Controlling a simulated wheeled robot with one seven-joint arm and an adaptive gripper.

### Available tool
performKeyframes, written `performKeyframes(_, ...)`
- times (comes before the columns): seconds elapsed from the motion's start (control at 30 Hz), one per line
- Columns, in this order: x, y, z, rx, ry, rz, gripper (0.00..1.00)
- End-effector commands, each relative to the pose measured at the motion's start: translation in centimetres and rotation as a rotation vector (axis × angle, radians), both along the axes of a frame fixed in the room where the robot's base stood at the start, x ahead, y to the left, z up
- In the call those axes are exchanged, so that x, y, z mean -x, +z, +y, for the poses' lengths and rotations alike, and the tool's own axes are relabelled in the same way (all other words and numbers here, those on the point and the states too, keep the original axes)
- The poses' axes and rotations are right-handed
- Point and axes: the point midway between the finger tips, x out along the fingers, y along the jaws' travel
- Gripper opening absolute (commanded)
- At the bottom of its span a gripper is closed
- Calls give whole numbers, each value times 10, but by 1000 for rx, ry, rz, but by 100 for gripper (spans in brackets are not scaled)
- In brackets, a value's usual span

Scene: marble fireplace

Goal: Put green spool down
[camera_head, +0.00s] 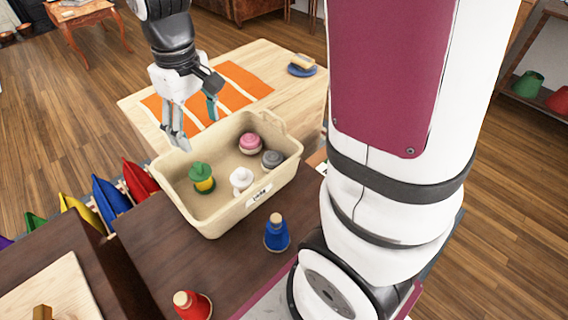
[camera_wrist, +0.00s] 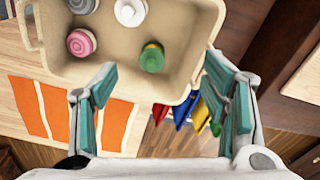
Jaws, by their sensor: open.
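The green spool (camera_head: 202,172), with a yellowish band, stands inside the cream bin (camera_head: 222,218), near its left wall. It also shows in the wrist view (camera_wrist: 152,58), lying between the lines of my two fingers. My gripper (camera_head: 196,128) is open and empty, above the bin's far left rim. In the wrist view its teal-padded fingers (camera_wrist: 160,70) are spread wide. No finger appears to touch the spool.
The bin also holds a pink spool (camera_head: 250,143), a grey spool (camera_head: 271,159) and a white spool (camera_head: 241,179). A blue spool (camera_head: 277,233) and a red spool (camera_head: 191,304) stand on the dark table (camera_head: 225,270). Coloured fabric pieces (camera_head: 110,195) hang beside it.

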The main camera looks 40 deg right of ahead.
Motion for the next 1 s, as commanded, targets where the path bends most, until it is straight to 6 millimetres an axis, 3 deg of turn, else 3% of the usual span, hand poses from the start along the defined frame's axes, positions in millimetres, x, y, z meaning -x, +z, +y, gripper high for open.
performKeyframes(0.1, 42, 34, -1, -2, -49, -22, 67)
performKeyframes(0.3, 116, 69, -2, -6, -133, -42, 67)
performKeyframes(0.6, 214, 80, -2, -11, -244, -67, 67)
performKeyframes(0.8, 241, 77, -2, -13, -279, -72, 67)
performKeyframes(1.0, 244, 76, -2, -13, -284, -69, 67)
